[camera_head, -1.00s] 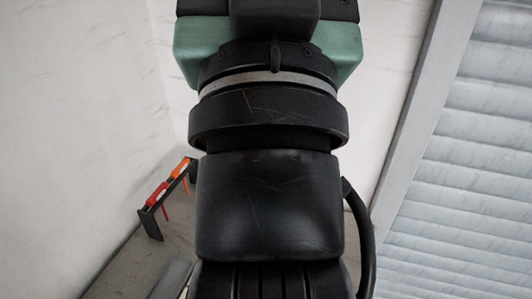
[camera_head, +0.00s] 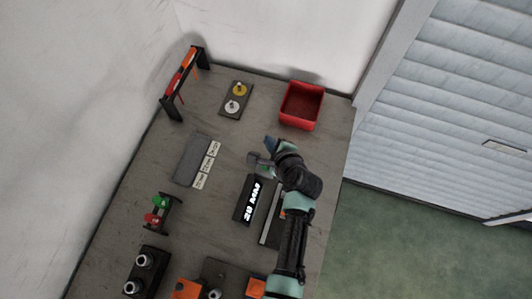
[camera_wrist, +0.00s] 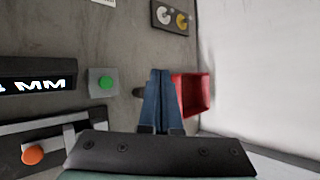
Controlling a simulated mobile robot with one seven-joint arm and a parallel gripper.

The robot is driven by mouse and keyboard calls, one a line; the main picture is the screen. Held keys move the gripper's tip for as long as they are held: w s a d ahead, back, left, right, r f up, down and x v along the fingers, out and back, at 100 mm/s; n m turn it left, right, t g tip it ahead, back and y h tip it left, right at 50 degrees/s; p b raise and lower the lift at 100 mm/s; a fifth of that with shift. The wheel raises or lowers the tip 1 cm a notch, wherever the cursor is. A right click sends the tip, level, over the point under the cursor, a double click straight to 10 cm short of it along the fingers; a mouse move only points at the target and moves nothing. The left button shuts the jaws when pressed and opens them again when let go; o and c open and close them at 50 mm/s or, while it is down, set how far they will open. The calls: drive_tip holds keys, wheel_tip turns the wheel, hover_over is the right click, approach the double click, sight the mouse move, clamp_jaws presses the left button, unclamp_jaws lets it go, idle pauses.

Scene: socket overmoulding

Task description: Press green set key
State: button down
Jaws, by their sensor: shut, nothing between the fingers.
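A round green key (camera_wrist: 104,82) sits on a small grey plate beside the end of a black display (camera_wrist: 38,85) with lit text ending in "MM". In the wrist view the key lies left of my gripper (camera_wrist: 161,73), apart from it. My gripper's blue fingers are together and empty. In the head view my gripper (camera_head: 271,145) is above the table, near the upper end of the display (camera_head: 248,203), which reads "20 MM". The key (camera_head: 265,171) is small and partly covered by my arm there.
A red bin (camera_head: 288,118) stands at the table's back right, just right of my fingers in the wrist view. A plate with yellow and white knobs (camera_head: 237,98) lies behind. A slide with an orange knob (camera_wrist: 33,155) is near the display. A red and green stand (camera_head: 158,210) is at left.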

drive_tip(key=shift+s+a+f+m+g, duration=0.15)
drive_tip(key=shift+s+f+m+g, duration=0.15)
drive_tip(key=shift+s+f+m, duration=0.55)
drive_tip(key=shift+s+f+n, duration=0.2)
drive_tip(key=shift+n, duration=0.05)
wheel_tip(320, 180, down, 8)
drive_tip(key=b, duration=0.7)
drive_tip(key=shift+r, duration=0.25)
drive_tip(key=shift+f+b, duration=0.55)
drive_tip(key=shift+b, duration=0.05)
drive_tip(key=shift+f, duration=0.1)
idle(0.4)
drive_tip(key=shift+f, duration=0.3)
